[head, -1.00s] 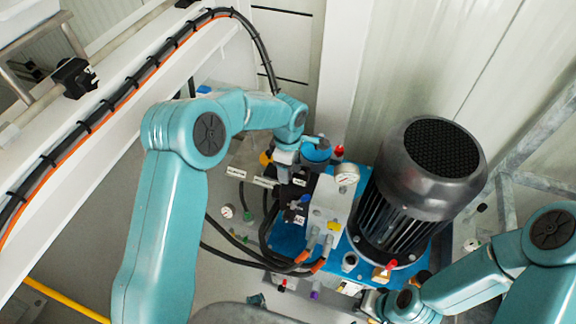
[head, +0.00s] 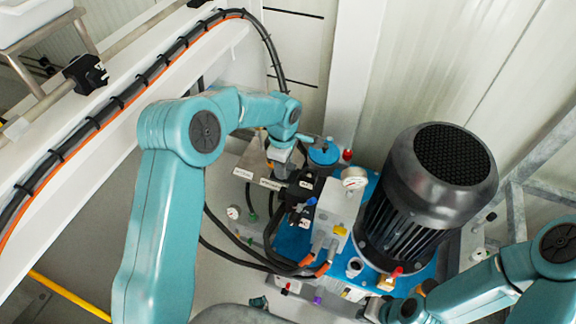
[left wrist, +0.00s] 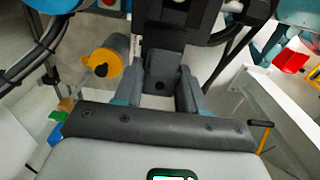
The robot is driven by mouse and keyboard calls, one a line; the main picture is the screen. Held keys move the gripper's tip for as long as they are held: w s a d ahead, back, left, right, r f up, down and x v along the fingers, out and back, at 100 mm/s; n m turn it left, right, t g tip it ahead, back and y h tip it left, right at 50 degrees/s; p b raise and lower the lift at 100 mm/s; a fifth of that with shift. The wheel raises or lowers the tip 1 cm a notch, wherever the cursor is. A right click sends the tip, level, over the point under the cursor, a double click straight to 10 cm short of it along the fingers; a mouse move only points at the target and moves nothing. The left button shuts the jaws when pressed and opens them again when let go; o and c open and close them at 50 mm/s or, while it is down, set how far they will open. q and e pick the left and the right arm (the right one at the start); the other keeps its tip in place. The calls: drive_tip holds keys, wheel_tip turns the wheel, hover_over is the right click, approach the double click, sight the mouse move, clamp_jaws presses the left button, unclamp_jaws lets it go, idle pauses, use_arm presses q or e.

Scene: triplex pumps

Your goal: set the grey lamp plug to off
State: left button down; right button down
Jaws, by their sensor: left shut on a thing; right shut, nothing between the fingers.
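In the left wrist view a grey block-shaped plug (left wrist: 163,70), with a small dark hole, sits between the fingers of my left gripper (left wrist: 162,92). I take it for the grey lamp plug. The gripper is shut on it, and the plug is against a black housing above it in that view. In the head view my left gripper (head: 281,163) is at the black valve block (head: 300,187) on the pump unit, and the plug is hidden or too small to tell there. My right gripper (head: 369,306) is shut and empty, low by the motor's base.
Black hoses (head: 235,255) loop at left. A yellow-and-grey cylinder (left wrist: 106,59) is close left of the gripper in the wrist view.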

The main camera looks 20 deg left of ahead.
use_arm(q)
drive_tip(key=c, duration=0.7)
unclamp_jaws()
drive_tip(key=shift+a, duration=0.3)
drive_tip(key=shift+d, duration=0.1)
drive_tip(key=shift+r, duration=0.1)
wheel_tip(320, 180, up, 16)
drive_tip(key=shift+r+p, duration=0.15)
drive_tip(key=shift+p, duration=0.9)
